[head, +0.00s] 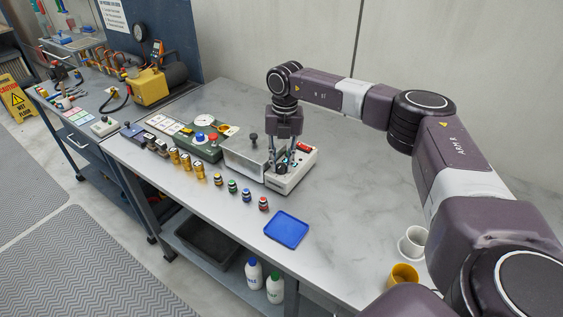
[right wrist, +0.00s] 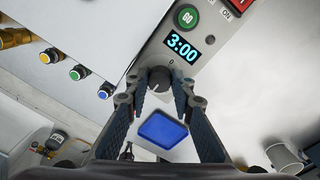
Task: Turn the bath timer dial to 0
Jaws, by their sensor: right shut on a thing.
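The bath timer is a pale control box (head: 303,171) right of the steel bath (head: 245,153) in the head view. In the right wrist view, its panel (right wrist: 207,72) carries a green GO button (right wrist: 187,16) and a display (right wrist: 182,48) reading 3:00. The dark round dial (right wrist: 160,77) sits just below the display, with a small 0 mark beside it. My right gripper (head: 281,168) reaches down over the box, and its two fingers are shut on the dial, one on each side. My left gripper is not in view.
A blue tray (head: 287,229) lies in front of the box. Coloured jars (head: 233,186) and brass pieces (head: 186,164) stand in rows to the left. A white cup (head: 414,240) and a yellow cup (head: 403,275) stand near my right arm. The table behind the box is clear.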

